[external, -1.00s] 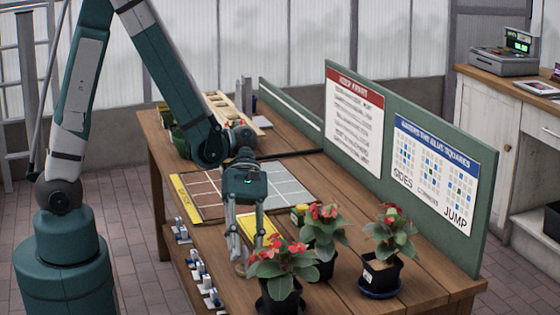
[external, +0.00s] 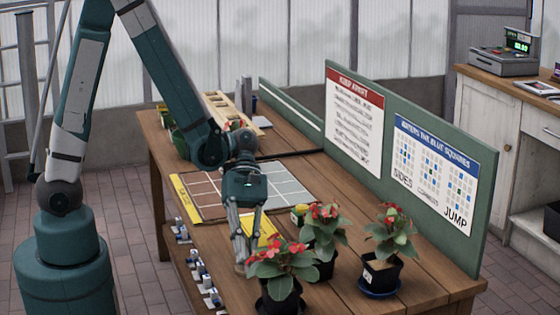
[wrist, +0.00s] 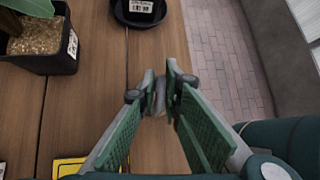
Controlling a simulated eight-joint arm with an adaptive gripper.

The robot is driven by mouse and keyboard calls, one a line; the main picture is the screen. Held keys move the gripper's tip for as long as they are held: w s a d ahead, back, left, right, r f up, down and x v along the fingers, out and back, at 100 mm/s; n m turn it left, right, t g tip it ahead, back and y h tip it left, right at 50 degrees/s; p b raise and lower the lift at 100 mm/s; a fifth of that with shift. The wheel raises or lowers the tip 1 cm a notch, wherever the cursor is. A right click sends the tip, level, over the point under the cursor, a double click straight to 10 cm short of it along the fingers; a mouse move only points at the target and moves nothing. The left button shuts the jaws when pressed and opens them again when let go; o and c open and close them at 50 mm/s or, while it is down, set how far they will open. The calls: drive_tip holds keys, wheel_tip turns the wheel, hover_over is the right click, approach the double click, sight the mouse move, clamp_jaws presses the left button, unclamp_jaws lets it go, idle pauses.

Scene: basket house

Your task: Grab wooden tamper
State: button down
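My gripper (wrist: 160,84) points down at the near left edge of the wooden table, left of the front potted plant. Its green-padded fingers are nearly together. A small, dull greyish-brown piece, which looks like the wooden tamper (wrist: 159,98), shows between the fingertips in the wrist view. The fingers seem to touch it on both sides; most of it is hidden. In the external view my gripper (external: 242,262) is low, close to the tabletop, and the tamper cannot be made out clearly.
Potted red-flowered plants stand right of my gripper, the nearest one (external: 282,270) very close. A yellow block (external: 262,232) lies behind the fingers. A tiled board (external: 215,190) lies farther back. A green partition (external: 450,185) borders the right side. Bare tabletop (external: 345,245) shows between plants.

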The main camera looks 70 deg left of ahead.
idle(0.5)
drive_tip(key=shift+r+p, duration=1.5)
drive_tip(key=shift+r, duration=3.5)
